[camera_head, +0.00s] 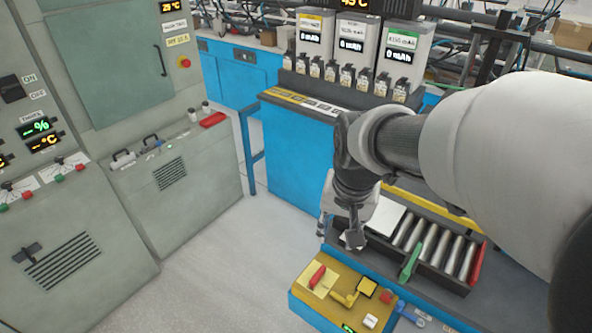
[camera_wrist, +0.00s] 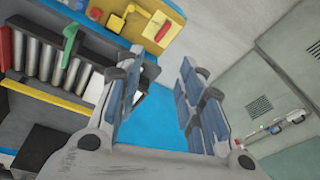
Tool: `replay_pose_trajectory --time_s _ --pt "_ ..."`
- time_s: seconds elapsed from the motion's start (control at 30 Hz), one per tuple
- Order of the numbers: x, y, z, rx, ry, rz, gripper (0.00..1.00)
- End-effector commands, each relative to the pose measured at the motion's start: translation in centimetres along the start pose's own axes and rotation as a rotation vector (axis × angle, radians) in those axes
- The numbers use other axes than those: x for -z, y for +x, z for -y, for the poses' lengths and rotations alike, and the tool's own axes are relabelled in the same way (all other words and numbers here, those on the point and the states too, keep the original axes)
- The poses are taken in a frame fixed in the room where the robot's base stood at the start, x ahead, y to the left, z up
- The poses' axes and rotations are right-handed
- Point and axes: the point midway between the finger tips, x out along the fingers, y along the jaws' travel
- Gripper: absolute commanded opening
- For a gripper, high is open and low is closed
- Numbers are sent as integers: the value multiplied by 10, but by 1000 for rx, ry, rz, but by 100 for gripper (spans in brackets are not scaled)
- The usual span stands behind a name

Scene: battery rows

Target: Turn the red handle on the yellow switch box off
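The yellow switch box (camera_head: 340,296) sits low in the front middle of the head view, on a blue base. The red handle (camera_head: 318,277) lies tilted on a pale yellow plate at the box's left end. In the wrist view the box (camera_wrist: 126,22) is at the top, with the red handle (camera_wrist: 162,31) at its right. My gripper (camera_head: 338,236) is above and behind the box in the head view, apart from the handle. In the wrist view its fingers (camera_wrist: 160,100) are spread wide with nothing between them.
A dark tray (camera_head: 448,280) of metal cylinders with a green divider (camera_head: 411,258) lies right of my gripper. Grey cabinets (camera_head: 165,185) stand at left. A blue bench (camera_head: 297,150) with battery units is behind. The floor (camera_head: 215,265) left of the box is clear.

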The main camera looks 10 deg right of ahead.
Motion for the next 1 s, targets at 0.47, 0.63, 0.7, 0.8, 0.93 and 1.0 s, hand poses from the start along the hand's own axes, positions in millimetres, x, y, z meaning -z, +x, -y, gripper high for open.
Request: replay_pose_trajectory --time_s 0.47,0.63,0.7,0.8,0.93,1.0 --pt "65 170 28 -102 348 156 35" --pt "66 188 29 -111 376 165 35" --pt "64 194 28 -112 377 166 35" --pt "61 209 27 -113 376 167 35" --pt "56 236 24 -114 376 169 35" --pt "52 252 23 -114 375 169 35"
